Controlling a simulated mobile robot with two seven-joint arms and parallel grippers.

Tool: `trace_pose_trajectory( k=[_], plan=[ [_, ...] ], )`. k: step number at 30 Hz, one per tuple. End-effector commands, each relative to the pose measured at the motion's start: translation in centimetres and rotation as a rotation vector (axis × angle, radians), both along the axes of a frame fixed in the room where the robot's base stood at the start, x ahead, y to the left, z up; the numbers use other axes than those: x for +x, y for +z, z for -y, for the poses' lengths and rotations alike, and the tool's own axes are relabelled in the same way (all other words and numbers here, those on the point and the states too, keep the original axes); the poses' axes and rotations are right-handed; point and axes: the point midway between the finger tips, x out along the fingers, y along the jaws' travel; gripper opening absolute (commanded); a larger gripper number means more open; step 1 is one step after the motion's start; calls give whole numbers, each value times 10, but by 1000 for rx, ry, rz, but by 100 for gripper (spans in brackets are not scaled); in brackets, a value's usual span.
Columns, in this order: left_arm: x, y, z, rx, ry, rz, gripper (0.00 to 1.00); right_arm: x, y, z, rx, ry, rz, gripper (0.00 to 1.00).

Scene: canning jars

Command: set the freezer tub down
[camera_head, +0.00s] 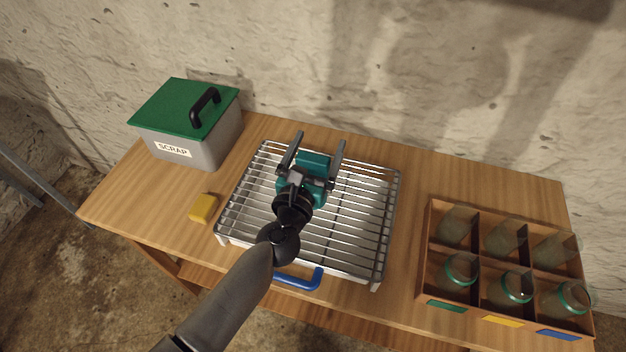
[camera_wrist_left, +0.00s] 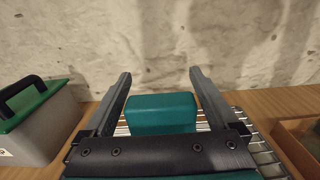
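The freezer tub (camera_head: 313,160) is a small teal box. It appears to rest on the wire rack (camera_head: 228,221), toward its back edge. My left gripper (camera_head: 318,142) is open, with one finger on each side of the tub. In the left wrist view the tub (camera_wrist_left: 162,113) sits between the two spread fingers (camera_wrist_left: 160,73), with a gap showing on both sides. The tub's underside is hidden. My right gripper is not in view.
A grey scrap bin (camera_head: 194,149) with a green lid stands at the back left. A yellow block (camera_head: 203,207) lies left of the rack. A divided wooden crate (camera_head: 428,236) with several glass jars is at the right. A blue handle (camera_head: 300,281) lies at the rack's front.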

Motion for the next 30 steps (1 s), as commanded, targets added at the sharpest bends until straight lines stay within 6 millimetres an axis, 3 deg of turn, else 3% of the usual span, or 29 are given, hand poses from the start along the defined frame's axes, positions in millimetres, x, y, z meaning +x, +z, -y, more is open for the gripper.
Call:
trace_pose_trajectory(
  k=[2, 24, 30],
  plan=[
    [0, 0, 0, 0, 0, 0, 83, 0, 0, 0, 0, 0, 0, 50],
    [0, 0, 0, 1, 0, 0, 0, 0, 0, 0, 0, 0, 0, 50],
    [0, 0, 0, 1, 0, 0, 0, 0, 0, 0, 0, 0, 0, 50]
  ],
)
